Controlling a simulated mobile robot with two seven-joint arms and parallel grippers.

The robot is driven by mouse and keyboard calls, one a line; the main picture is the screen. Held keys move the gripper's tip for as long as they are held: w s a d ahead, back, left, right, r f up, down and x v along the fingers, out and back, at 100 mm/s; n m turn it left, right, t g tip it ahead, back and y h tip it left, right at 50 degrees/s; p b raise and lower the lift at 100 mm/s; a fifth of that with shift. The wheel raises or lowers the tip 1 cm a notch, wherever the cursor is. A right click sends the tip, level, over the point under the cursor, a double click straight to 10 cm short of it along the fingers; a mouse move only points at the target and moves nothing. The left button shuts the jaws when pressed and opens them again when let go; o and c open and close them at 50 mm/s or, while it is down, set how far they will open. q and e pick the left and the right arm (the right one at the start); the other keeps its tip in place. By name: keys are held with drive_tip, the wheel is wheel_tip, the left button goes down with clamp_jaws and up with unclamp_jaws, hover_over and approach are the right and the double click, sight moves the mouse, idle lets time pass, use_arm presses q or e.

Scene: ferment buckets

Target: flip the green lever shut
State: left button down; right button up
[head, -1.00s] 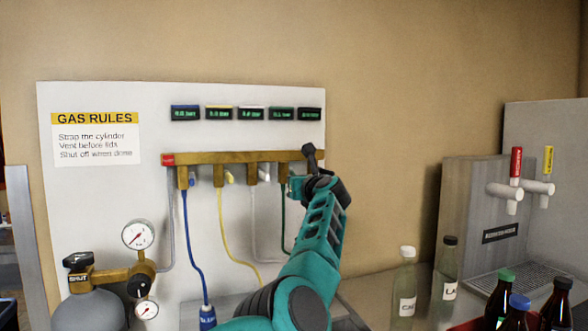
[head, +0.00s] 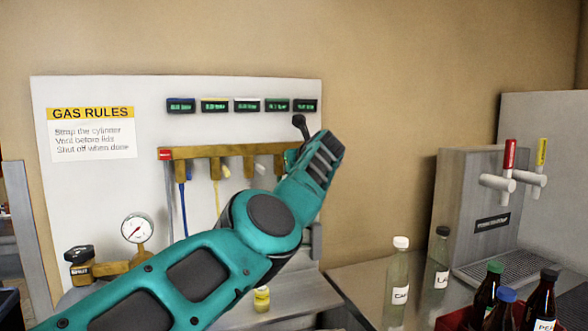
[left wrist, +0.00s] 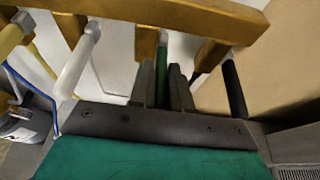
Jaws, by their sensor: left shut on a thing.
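The green lever (left wrist: 162,65) shows in the left wrist view under the brass manifold (left wrist: 205,20). My left gripper (left wrist: 161,84) is shut on it, with one dark finger on each side. In the head view my own arm hides the green lever and the fingertips, at the right end of the manifold (head: 200,152). The white lever (left wrist: 78,60) is left of the gripper and the black lever (left wrist: 234,90) is right of it, both apart from the fingers. My right gripper is in neither view.
A yellow lever (head: 226,171) sits farther left on the manifold. A gas cylinder regulator with a gauge (head: 137,228) stands at lower left. Clear bottles (head: 397,285), brown bottles (head: 487,295) and a tap tower (head: 480,205) stand on the right. The wall right of the panel is bare.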

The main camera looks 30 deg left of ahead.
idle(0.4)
use_arm(q)
drive_tip(key=c, duration=1.2)
unclamp_jaws()
drive_tip(key=shift+o, duration=0.2)
drive_tip(key=shift+s+d+b, duration=0.1)
drive_tip(key=shift+d+b, duration=0.1)
drive_tip(key=shift+b, duration=0.3)
drive_tip(key=b+v, duration=0.2)
drive_tip(key=b, duration=0.1)
drive_tip(key=shift+s+d+f+b, duration=0.1)
drive_tip(key=shift+f+b, duration=0.1)
drive_tip(key=shift+b, duration=0.1)
drive_tip(key=b+v, duration=0.4)
drive_tip(key=v, duration=0.6)
drive_tip(key=shift+r+b, duration=0.3)
drive_tip(key=shift+r, duration=0.15)
